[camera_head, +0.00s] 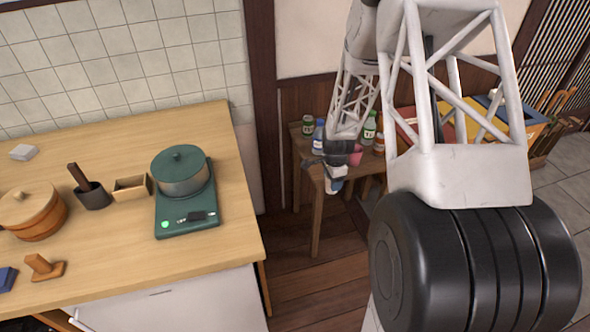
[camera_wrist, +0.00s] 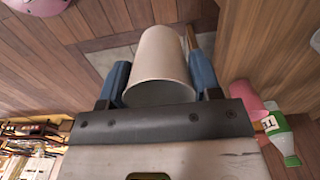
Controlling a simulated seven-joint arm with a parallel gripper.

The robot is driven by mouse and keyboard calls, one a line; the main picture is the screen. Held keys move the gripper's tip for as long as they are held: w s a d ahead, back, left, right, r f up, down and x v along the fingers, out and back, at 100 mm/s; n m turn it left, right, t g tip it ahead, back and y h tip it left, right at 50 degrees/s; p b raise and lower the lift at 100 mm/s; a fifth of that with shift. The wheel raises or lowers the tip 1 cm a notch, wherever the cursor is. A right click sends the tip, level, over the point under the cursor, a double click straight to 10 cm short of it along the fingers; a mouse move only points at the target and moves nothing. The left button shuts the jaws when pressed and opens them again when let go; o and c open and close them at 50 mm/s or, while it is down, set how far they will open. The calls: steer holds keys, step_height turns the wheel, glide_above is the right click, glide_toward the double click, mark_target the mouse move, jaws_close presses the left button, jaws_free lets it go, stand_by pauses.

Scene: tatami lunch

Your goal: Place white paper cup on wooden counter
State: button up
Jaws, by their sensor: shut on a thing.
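A white paper cup (camera_wrist: 160,62) is held between the two blue fingers of my gripper (camera_wrist: 162,80) in the wrist view. In the head view my gripper (camera_head: 336,172) is small, over or beside a small wooden table, and a bit of white between its fingers looks like the cup. The wooden counter (camera_head: 100,257) fills the left of the head view, well to the left of my gripper. My arm hides part of the right side.
On the counter stand a green cooker with a lidded pot (camera_head: 181,172), a small wooden box (camera_head: 132,188), a dark holder (camera_head: 93,195) and a wooden tub (camera_head: 32,212). The counter's front right is bare. Bottles (camera_head: 319,137) and a pink cup (camera_head: 355,156) stand on the small table (camera_head: 300,150).

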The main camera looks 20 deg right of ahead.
steer(key=shift+r, duration=0.1)
stand_by(0.3)
step_height(320, 180, up, 32)
steer(key=f, duration=0.1)
steer(key=w+a+r, duration=0.1)
steer(key=w+a, duration=0.8)
steer(key=a, duration=0.4)
steer(key=w+a, duration=0.9)
steer(key=a, duration=0.3)
steer(key=w+a, duration=0.3)
steer(key=a, duration=1.2)
steer(key=w+a, duration=0.2)
steer(key=a, duration=1.4)
steer(key=shift+f, duration=2.95)
steer(key=shift+d+f, duration=0.1)
